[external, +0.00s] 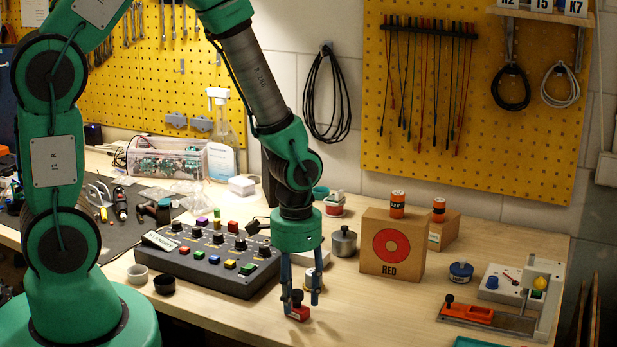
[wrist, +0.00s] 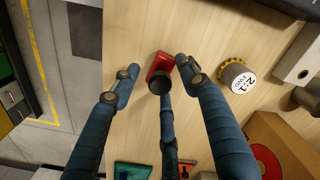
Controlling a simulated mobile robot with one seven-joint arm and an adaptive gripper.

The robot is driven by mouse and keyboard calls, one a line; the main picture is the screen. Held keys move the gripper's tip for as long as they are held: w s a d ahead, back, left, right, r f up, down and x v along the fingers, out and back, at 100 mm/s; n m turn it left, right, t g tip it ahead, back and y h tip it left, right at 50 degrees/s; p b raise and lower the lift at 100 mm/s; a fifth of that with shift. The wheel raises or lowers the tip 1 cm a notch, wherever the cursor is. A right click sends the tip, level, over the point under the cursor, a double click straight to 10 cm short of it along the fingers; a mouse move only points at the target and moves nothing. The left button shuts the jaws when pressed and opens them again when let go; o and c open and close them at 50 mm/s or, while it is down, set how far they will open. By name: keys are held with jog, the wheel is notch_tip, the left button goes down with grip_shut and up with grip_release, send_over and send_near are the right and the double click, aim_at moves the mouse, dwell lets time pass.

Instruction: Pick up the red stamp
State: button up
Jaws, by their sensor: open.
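The red stamp (external: 299,313) stands on the wooden bench near its front edge, a red block with a round black knob on top. In the wrist view the red stamp (wrist: 160,62) lies between the fingertips, its black knob (wrist: 159,83) toward the camera. My gripper (external: 301,297) points straight down over the stamp with its blue fingers open. In the wrist view my gripper (wrist: 157,72) has fingers to the left and right of the stamp, with a third finger below the knob. The fingers look apart from the stamp; exact contact cannot be told.
A round jar with a yellow rim (wrist: 237,78) stands close right of the fingers. A cardboard box marked RED (external: 392,262) and a metal pot (external: 344,242) stand behind. A black control box (external: 212,262) is left.

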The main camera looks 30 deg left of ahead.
aim_at(297, 291)
jog(key=shift+c, duration=0.2)
grip_shut()
jog(key=shift+r, duration=0.75)
notch_tip(297, 291, up, 2)
jog(key=shift+r+p, duration=0.15)
jog(key=shift+p, duration=0.15)
jog(key=s+a+r, duration=0.1)
jog(key=s+a, duration=0.7)
jog(key=s, duration=0.5)
jog(key=shift+s+a+p, duration=0.2)
jog(key=shift+a+p, duration=0.2)
jog(key=shift+p, duration=0.05)
jog(key=shift+r, duration=0.1)
